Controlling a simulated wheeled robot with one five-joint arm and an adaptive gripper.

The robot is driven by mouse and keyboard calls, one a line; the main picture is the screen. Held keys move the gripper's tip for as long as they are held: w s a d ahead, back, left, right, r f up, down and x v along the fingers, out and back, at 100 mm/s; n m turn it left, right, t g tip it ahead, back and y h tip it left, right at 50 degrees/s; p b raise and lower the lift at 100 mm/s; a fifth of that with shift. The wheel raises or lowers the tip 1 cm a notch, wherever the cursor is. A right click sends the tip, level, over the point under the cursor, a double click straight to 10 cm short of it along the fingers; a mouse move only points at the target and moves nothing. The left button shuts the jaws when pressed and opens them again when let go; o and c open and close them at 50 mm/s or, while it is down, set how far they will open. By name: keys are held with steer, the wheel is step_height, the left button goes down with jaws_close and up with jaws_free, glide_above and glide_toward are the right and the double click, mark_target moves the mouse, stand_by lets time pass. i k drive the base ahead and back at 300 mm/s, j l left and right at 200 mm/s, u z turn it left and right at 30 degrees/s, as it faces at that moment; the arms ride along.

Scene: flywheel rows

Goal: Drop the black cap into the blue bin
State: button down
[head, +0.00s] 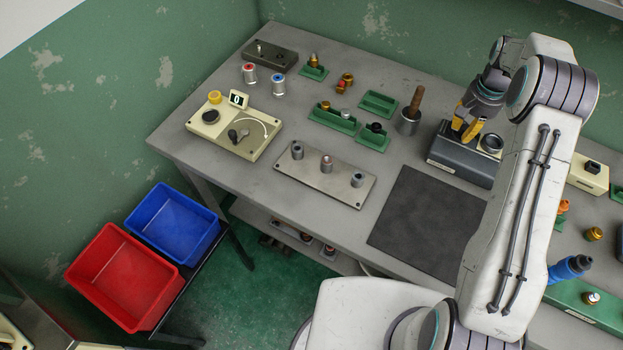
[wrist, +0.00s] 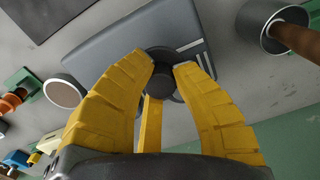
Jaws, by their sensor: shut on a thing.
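My gripper (head: 466,132) is over the dark grey box (head: 455,160) toward the right of the bench, with its yellow fingers pointing down. In the wrist view the fingers (wrist: 168,66) close around a dark round piece, the black cap (wrist: 164,84). In that view it is over the grey box top; I cannot tell whether it still touches the box. The fingers hide the cap in the head view. The blue bin (head: 178,226) is low at the left, off the bench end, and looks empty.
A red bin (head: 122,278) stands beside the blue one. Between lie a plate with pegs (head: 325,178), a cream box with a dial (head: 232,130), several green trays (head: 378,104) and a cup with a wooden handle (head: 408,123). A dark mat (head: 425,222) is bare.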

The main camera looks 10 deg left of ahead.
mark_target(165, 222)
steer(key=u, duration=2.3)
